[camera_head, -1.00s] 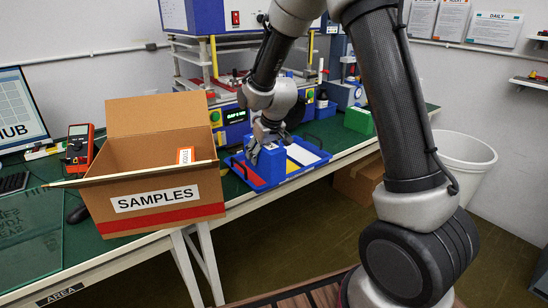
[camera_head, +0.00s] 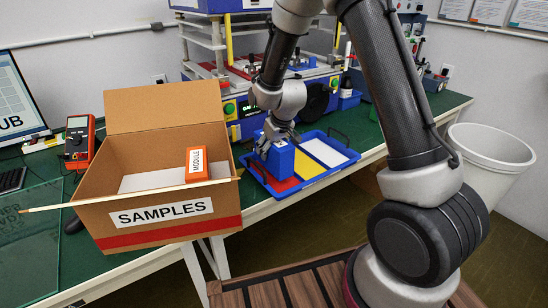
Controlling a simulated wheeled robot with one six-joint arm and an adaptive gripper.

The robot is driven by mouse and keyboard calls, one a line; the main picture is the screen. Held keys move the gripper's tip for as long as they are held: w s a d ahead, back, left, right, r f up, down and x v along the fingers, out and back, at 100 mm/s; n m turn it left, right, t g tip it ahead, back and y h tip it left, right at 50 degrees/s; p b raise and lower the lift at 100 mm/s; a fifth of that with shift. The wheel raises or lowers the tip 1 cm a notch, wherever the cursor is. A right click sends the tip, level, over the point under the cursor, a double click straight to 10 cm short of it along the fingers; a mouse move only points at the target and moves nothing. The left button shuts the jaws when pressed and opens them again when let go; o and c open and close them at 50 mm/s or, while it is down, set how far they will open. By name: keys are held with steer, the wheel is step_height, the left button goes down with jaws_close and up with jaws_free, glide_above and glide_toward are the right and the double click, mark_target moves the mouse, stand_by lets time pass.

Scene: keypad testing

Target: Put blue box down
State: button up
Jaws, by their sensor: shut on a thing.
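The blue box (camera_head: 279,163) is upright over the red section at the left end of the blue tray (camera_head: 316,177). My gripper (camera_head: 271,145) is above it, with its fingers shut on the top of the box. The box hides part of the red section (camera_head: 287,185). I cannot tell whether its underside touches the tray floor.
The tray also has yellow (camera_head: 322,152) and white (camera_head: 334,149) sections, both empty. An open SAMPLES carton (camera_head: 160,215) with an orange MODULE box (camera_head: 196,165) stands left. A test machine (camera_head: 237,110) is behind the tray. A white bin (camera_head: 490,165) stands right.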

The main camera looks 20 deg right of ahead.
mark_target(280, 143)
steer(key=shift+f, duration=1.75)
steer(key=o, duration=1.1)
steer(key=shift+s, duration=0.1)
steer(key=v, duration=1.2)
steer(key=s+d+r+m, duration=0.2)
steer(key=s+d+r, duration=0.6)
steer(key=s+r, duration=0.45)
steer(key=shift+m+h, duration=0.7)
steer(key=shift+m, duration=0.1)
steer(key=s+d+r, duration=0.1)
steer(key=s+r, duration=0.1)
steer(key=s, duration=0.3)
steer(key=s+d+r, duration=0.2)
steer(key=s, duration=0.4)
steer(key=s+d+r, duration=0.1)
steer(key=s+d, duration=0.1)
steer(key=s, duration=0.4)
steer(key=shift+s+d+r, duration=0.1)
steer(key=shift+d+r, duration=0.15)
steer(key=shift+r, duration=0.15)
